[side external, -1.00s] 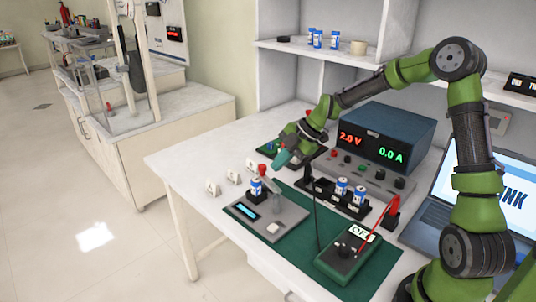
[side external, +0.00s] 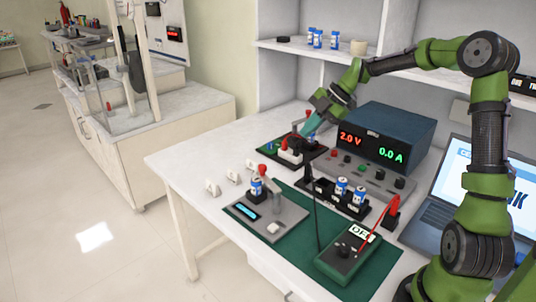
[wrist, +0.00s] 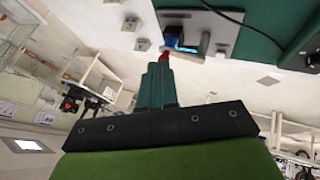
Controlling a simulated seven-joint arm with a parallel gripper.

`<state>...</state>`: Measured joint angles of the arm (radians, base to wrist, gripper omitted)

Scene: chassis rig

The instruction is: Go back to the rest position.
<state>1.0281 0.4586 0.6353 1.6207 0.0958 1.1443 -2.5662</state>
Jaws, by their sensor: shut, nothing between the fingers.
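My gripper (side external: 309,128) is raised above the back of the bench, left of the blue power supply (side external: 392,133). Its teal fingers are shut with nothing between them, and they also show shut in the wrist view (wrist: 160,72). Below the fingers in the side view is a dark board (side external: 283,156) with a white part and a red part on it.
A grey device (side external: 290,219) with a blue display holds a blue-and-white cell (side external: 256,188) on the green mat (side external: 300,251). A black rack (side external: 322,188) holds similar cells. A green meter (side external: 345,262) and a laptop (side external: 433,212) stand at the right. A shelf (side external: 340,55) hangs behind.

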